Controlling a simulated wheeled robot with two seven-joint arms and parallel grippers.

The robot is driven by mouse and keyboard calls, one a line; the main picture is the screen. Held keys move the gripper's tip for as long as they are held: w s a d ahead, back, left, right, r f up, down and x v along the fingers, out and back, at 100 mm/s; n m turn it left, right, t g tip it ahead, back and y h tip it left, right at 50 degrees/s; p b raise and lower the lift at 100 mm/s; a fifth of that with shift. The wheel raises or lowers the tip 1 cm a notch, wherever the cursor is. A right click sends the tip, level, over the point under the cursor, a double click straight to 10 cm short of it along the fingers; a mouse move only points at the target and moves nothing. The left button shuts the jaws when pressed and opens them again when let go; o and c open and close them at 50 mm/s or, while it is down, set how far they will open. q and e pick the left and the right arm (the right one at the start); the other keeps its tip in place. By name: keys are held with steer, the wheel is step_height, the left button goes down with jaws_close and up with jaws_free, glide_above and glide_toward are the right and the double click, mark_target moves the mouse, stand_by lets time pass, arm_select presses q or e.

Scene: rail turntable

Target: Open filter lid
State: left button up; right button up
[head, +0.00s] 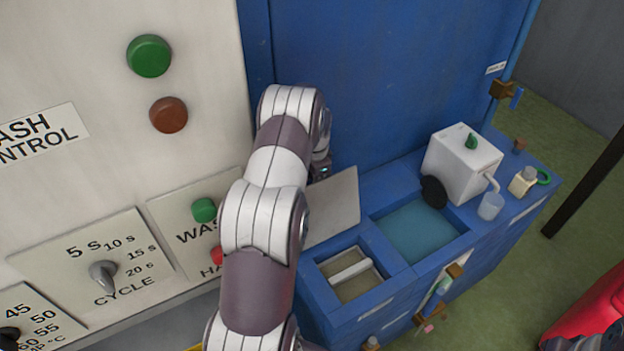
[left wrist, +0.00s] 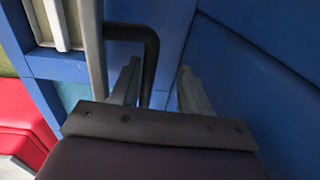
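The filter lid (head: 336,204) is a flat grey panel standing raised at the left side of the filter compartment (head: 350,272) in the blue cabinet. The compartment is uncovered and shows a pale bar inside. In the left wrist view the lid shows edge-on as a grey strip (left wrist: 92,50), with a black bent handle (left wrist: 150,62) on it. My left gripper (left wrist: 160,78) is open, its fingers apart on either side of the handle's end; contact cannot be told. In the head view my left arm hides most of this gripper. My right gripper is not in view.
A blue-lined basin (head: 418,230) lies right of the compartment. Beyond it stand a white canister (head: 462,165), a clear cup (head: 490,206) and a small bottle (head: 523,181). The control panel (head: 90,180) is at left; a tall blue wall (head: 385,80) rises behind.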

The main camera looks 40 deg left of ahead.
arm_select(q)
steer(key=shift+r, duration=0.1)
stand_by(0.3)
step_height(320, 180, up, 12)
steer(key=shift+s+d+r, duration=0.15)
steer(key=shift+d+r, duration=0.1)
steer(key=shift+d, duration=0.15)
stand_by(0.3)
